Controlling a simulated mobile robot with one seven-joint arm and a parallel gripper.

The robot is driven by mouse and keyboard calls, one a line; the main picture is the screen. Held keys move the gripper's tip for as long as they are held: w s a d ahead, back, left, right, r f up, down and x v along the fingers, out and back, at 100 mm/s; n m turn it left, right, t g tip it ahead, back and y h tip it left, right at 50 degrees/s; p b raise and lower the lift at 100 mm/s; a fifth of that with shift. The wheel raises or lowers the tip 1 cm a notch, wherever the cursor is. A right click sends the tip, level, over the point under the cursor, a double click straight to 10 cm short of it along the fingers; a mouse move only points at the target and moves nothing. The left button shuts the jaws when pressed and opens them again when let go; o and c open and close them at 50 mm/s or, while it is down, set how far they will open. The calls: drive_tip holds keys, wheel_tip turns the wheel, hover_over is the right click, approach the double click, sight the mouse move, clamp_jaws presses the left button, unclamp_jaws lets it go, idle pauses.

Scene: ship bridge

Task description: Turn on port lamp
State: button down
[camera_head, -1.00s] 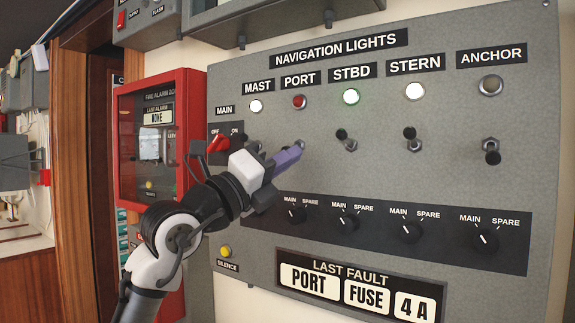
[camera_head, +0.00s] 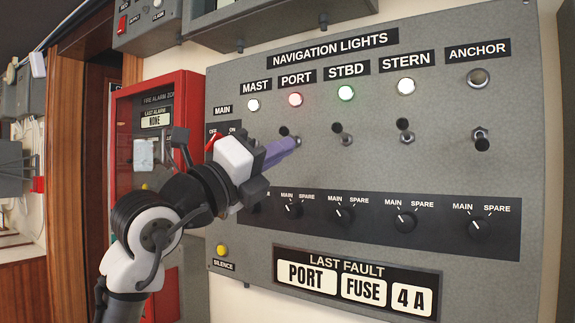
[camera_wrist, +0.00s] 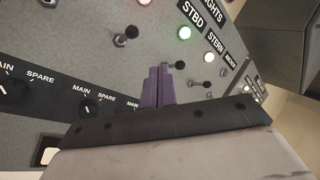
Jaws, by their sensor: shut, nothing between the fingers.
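In the wrist view the closed fingers (camera_wrist: 158,72) lie between the port switch (camera_wrist: 126,36) and the starboard switch (camera_wrist: 178,66), with nothing held.
The mast lamp (camera_head: 253,105) and stern lamp (camera_head: 406,86) are white, and the starboard lamp (camera_head: 346,93) is green. The anchor lamp (camera_head: 478,78) is dark, its lever (camera_head: 481,144) down. Rotary knobs (camera_head: 341,214) sit below. A red fire alarm box (camera_head: 192,92) stands left of the panel.

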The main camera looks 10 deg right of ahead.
drive_tip(key=s+a, duration=0.1)
drive_tip(key=a+r, duration=0.1)
drive_tip(key=a, duration=0.1)
drive_tip(key=s+a+b, duration=0.1)
drive_tip(key=a, duration=0.1)
drive_tip(key=shift+s+r, duration=0.2)
drive_tip(key=shift+s, duration=0.1)
